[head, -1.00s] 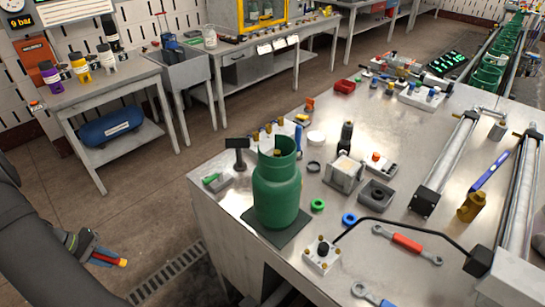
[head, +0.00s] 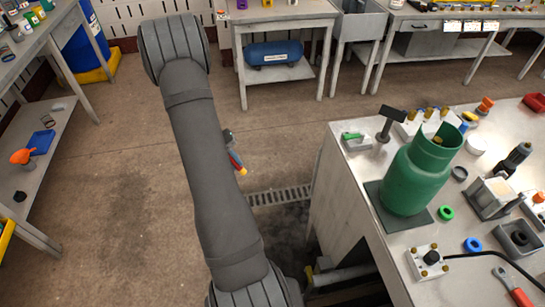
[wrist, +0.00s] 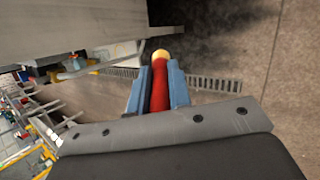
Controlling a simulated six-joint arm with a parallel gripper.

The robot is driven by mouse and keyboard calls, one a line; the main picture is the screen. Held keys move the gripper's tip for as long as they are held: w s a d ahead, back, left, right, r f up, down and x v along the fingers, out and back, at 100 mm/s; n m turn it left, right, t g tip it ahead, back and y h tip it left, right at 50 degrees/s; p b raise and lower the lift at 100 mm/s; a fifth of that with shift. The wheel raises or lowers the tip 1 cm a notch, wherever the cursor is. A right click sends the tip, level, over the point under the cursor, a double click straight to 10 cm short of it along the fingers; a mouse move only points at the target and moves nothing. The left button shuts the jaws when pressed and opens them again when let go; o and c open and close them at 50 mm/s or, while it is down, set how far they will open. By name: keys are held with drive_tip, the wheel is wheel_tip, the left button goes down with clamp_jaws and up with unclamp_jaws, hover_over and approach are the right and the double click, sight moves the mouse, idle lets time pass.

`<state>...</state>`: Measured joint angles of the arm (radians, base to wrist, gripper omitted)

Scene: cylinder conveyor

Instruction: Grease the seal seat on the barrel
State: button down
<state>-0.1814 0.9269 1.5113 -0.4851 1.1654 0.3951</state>
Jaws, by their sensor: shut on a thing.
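My gripper (head: 235,162) hangs over the floor, left of the workbench and well apart from it. It is shut on a red tool with a yellow tip (wrist: 158,85), which lies between the blue fingers in the wrist view. What kind of tool it is, I cannot tell. A green cylinder (head: 414,180) with an open collar stands upright on a dark mat (head: 381,205) at the workbench's left end. No part clearly identifiable as the barrel's seal seat shows. A green ring (head: 446,213) and a blue ring (head: 472,244) lie right of the green cylinder.
The metal workbench (head: 345,190) has a near-left edge beside my arm. A dark stand (head: 388,123), a valve block (head: 429,262) with a black hose and a red-handled wrench (head: 513,287) are on it. A side bench (head: 45,175) stands left. The floor between is open, with a drain grate (head: 280,196).

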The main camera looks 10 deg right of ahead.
idle(0.4)
drive_tip(key=w+d+r, duration=0.2)
drive_tip(key=d+r, duration=0.4)
drive_tip(key=d, duration=0.4)
drive_tip(key=w+d+r, duration=0.3)
drive_tip(key=d+r, duration=0.3)
drive_tip(key=d, duration=0.5)
drive_tip(key=s+d+r, duration=0.3)
drive_tip(key=d+r, duration=0.3)
drive_tip(key=d, duration=0.4)
drive_tip(key=s+d+r, duration=0.4)
drive_tip(key=d+r, duration=0.3)
drive_tip(key=d, duration=0.3)
drive_tip(key=s+d+r, duration=0.4)
drive_tip(key=s+d, duration=0.2)
drive_tip(key=s, duration=0.2)
drive_tip(key=s+d+r, duration=0.4)
drive_tip(key=s+d, duration=0.3)
drive_tip(key=s, duration=0.1)
drive_tip(key=s+d+r, duration=0.3)
drive_tip(key=s, duration=0.7)
drive_tip(key=s+d+r, duration=0.2)
drive_tip(key=s+r, duration=0.1)
drive_tip(key=s, duration=0.7)
drive_tip(key=shift+w+d+f, duration=0.1)
drive_tip(key=shift+f, duration=1)
drive_tip(key=shift+w+d+f, duration=0.1)
drive_tip(key=shift+f, duration=0.95)
